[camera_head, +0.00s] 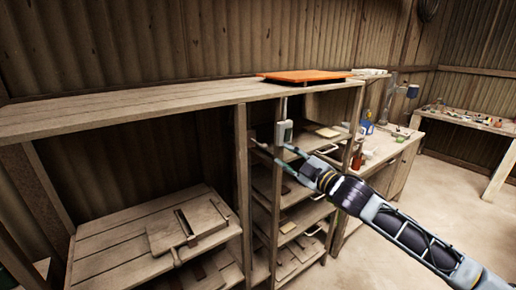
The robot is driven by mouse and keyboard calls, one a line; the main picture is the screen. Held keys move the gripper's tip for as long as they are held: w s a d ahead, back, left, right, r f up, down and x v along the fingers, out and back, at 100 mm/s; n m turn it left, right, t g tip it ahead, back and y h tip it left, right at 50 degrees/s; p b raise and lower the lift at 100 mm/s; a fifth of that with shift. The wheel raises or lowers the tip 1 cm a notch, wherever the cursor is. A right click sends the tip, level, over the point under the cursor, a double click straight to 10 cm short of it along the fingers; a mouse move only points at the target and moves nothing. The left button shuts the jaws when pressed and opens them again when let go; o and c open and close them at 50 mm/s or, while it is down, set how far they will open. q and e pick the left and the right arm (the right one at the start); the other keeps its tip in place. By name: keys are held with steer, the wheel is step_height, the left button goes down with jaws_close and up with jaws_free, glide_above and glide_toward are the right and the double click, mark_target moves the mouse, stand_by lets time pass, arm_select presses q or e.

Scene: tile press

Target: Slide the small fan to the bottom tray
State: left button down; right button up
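My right gripper (269,146) reaches in from the right in front of the shelf rack, its two long fingers spread apart. A small pale grey box-like item (284,133) with a thin upright strip above it is just by the upper fingertip; I cannot tell whether they touch. No small fan can be clearly made out. Slatted wooden trays (299,217) are stacked in the rack below the gripper, with pale handles at their right ends. The lowest tray (298,262) shows partly behind the rack frame. My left gripper is not in view.
An orange flat tray (305,75) lies on the long wooden top shelf (130,102). A wooden press-like block (187,227) rests on a lower shelf at left. A workbench (382,150) with bottles stands behind my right arm. Open floor (410,220) lies at right.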

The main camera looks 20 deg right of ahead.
mark_target(265, 148)
steer(key=shift+s+a+f+n, duration=0.25)
steer(key=shift+s+a+n, duration=0.05)
steer(key=shift+a+n, duration=0.1)
steer(key=shift+s, duration=0.1)
stand_by(0.4)
steer(key=shift+p+x, duration=0.75)
steer(key=shift+x, duration=2)
steer(key=shift+p+x, duration=0.95)
steer(key=shift+x, duration=3.25)
steer(key=shift+a+f, duration=0.1)
